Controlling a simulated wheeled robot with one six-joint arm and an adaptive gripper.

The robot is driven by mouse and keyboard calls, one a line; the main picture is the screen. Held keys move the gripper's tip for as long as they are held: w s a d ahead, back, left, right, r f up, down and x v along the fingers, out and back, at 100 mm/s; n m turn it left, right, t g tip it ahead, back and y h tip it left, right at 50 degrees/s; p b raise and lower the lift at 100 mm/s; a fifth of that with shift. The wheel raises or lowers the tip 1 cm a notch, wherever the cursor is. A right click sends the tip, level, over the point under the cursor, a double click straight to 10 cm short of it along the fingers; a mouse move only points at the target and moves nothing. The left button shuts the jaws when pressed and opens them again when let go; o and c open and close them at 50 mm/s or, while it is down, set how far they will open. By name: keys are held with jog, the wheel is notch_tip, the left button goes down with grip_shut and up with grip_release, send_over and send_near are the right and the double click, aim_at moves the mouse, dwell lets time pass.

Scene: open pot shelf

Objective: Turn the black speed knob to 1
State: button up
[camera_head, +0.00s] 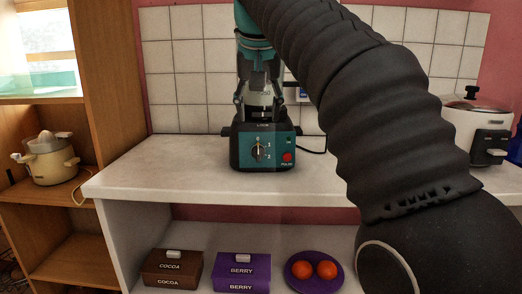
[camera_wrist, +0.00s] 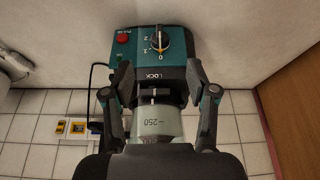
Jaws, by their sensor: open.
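The black speed knob (camera_head: 257,152) is on the teal front panel of a black blender base (camera_head: 238,160) on the white counter. Marks 0, 1 and 2 are printed around it, and its pale pointer line appears vertical, toward 0. In the wrist view, the picture is turned over; the knob (camera_wrist: 159,40) shows near the top, with 0 just below it. My gripper (camera_head: 260,108) is above and in front of the panel, its fingers apart and empty. In the wrist view my gripper (camera_wrist: 159,78) is open, its fingertips short of the knob. The blender's clear jar (camera_wrist: 155,120) shows between the fingers.
A red pulse button (camera_head: 288,157) sits right of the knob. Cocoa (camera_head: 172,268) and berry (camera_head: 242,272) boxes and a purple plate (camera_head: 314,284) of fruit are on the shelf below. The counter left of the blender is clear.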

aim_at(259, 149)
jog(key=b+x, duration=0.1)
jog(key=x, duration=1)
jog(key=shift+w+f, duration=0.1)
jog(key=shift+c, duration=0.3)
grip_shut()
jog(key=shift+d, duration=0.25)
jog(key=shift+a, duration=0.15)
